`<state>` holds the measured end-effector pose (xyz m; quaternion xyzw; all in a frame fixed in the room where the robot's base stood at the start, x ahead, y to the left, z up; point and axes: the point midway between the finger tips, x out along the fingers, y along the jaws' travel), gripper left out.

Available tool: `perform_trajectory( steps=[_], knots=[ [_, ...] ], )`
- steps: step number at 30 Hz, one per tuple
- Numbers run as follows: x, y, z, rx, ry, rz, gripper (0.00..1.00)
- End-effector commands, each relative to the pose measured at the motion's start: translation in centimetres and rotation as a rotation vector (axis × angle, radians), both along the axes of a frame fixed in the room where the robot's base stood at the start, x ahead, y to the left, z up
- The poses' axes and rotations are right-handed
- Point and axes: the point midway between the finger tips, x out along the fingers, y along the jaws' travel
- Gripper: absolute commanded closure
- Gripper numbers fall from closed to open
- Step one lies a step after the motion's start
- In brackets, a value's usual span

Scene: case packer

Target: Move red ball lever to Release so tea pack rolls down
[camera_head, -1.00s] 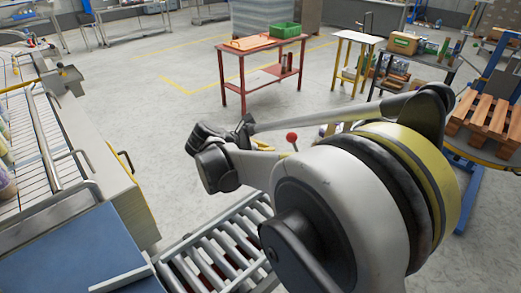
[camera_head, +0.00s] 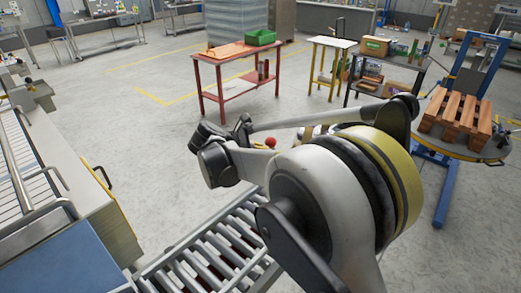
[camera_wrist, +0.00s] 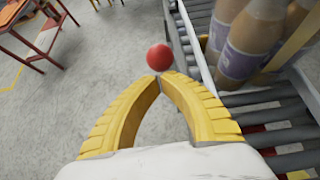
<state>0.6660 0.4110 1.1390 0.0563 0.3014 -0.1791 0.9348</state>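The red ball lever's ball (camera_wrist: 160,57) shows in the wrist view just beyond my fingertips, beside the roller conveyor. My gripper (camera_wrist: 159,80) has its yellow fingers brought together at the tips, with nothing visible between them. The ball is in front of the tips, not between them; I cannot tell whether they touch. The ball also shows in the head view (camera_head: 270,142), just above my arm, with its stem hidden. The tea pack (camera_wrist: 240,40), bottles with purple labels, is on the rollers at the upper right of the wrist view.
The roller conveyor (camera_head: 205,262) runs below my arm. A red table (camera_head: 225,73) with a green bin (camera_head: 262,38) stands farther back. A wooden pallet (camera_head: 455,112) on a blue lift is at right. Grey floor is open between them.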

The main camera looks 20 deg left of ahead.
Motion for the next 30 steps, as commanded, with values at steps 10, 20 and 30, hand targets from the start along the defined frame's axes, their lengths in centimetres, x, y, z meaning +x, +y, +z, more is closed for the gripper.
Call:
perform_trajectory(
  steps=[10, 20, 30],
  knots=[
    [0.9, -0.4, 0.8, 0.023, 0.055, -0.001, 1.00],
    [1.9, -0.9, 1.6, 0.047, 0.112, -0.002, 1.00],
    [5.6, -2.5, 3.6, 0.130, 0.309, -0.006, 1.00]
  ],
)
